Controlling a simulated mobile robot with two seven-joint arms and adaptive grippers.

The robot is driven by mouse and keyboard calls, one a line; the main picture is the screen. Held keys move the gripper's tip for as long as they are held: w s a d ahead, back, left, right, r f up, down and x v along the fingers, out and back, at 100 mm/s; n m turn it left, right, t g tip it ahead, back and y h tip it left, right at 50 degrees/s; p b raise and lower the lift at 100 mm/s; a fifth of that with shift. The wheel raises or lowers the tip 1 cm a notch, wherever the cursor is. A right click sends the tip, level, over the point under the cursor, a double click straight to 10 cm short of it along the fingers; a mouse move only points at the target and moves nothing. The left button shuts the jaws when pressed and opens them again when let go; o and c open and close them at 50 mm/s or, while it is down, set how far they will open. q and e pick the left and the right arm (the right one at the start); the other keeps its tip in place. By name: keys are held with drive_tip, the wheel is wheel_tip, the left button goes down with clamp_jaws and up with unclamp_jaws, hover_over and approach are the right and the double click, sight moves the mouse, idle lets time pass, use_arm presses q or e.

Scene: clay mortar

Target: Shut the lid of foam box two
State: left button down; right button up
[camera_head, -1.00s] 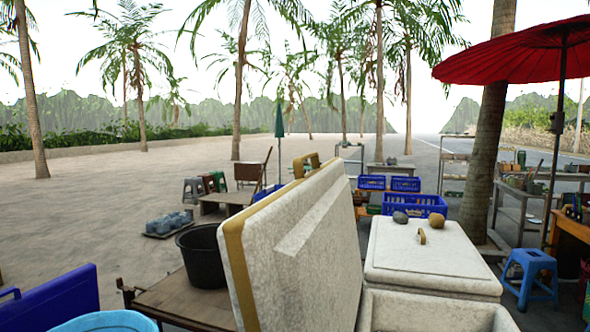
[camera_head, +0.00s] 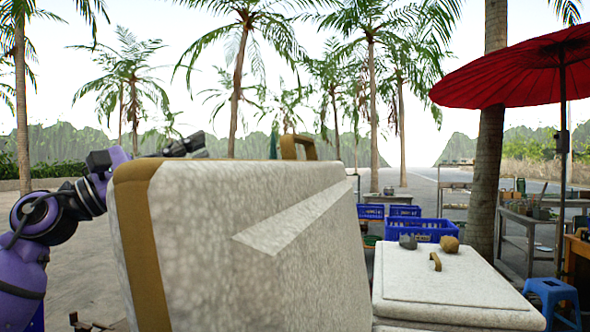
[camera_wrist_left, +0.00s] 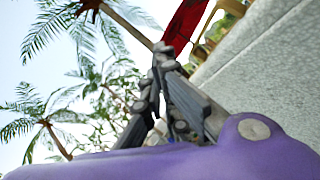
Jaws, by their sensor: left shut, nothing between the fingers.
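A speckled white foam lid (camera_head: 240,235) with a tan edge stands open and nearly upright, filling the middle of the head view. A tan handle (camera_head: 298,146) shows at its top edge. The inside of its box is out of view. My left gripper (camera_head: 197,142) is shut and empty, beyond the lid's upper left part, on its outer side. In the left wrist view my left gripper (camera_wrist_left: 160,52) has its fingers together beside the speckled lid surface (camera_wrist_left: 270,75); I cannot tell whether they touch it. My right gripper is not in view.
A shut foam box (camera_head: 450,290) stands right of the open lid, with a tan handle and two stones (camera_head: 449,243) on top. Blue crates (camera_head: 425,229) are behind it. A blue stool (camera_head: 552,297) and red umbrella (camera_head: 520,70) are at the right.

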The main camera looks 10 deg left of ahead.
use_arm(q)
drive_tip(key=w+d+m+g+y+p, duration=0.1)
drive_tip(key=w+d+m+p, duration=0.4)
drive_tip(key=w+d, duration=0.3)
drive_tip(key=d, duration=0.3)
drive_tip(key=shift+d+m+g+p, duration=0.3)
drive_tip(key=shift+d+m+g, duration=0.1)
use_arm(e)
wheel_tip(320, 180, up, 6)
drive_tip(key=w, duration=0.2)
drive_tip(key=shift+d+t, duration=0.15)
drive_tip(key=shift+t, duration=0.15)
use_arm(q)
drive_tip(key=shift+r, duration=0.1)
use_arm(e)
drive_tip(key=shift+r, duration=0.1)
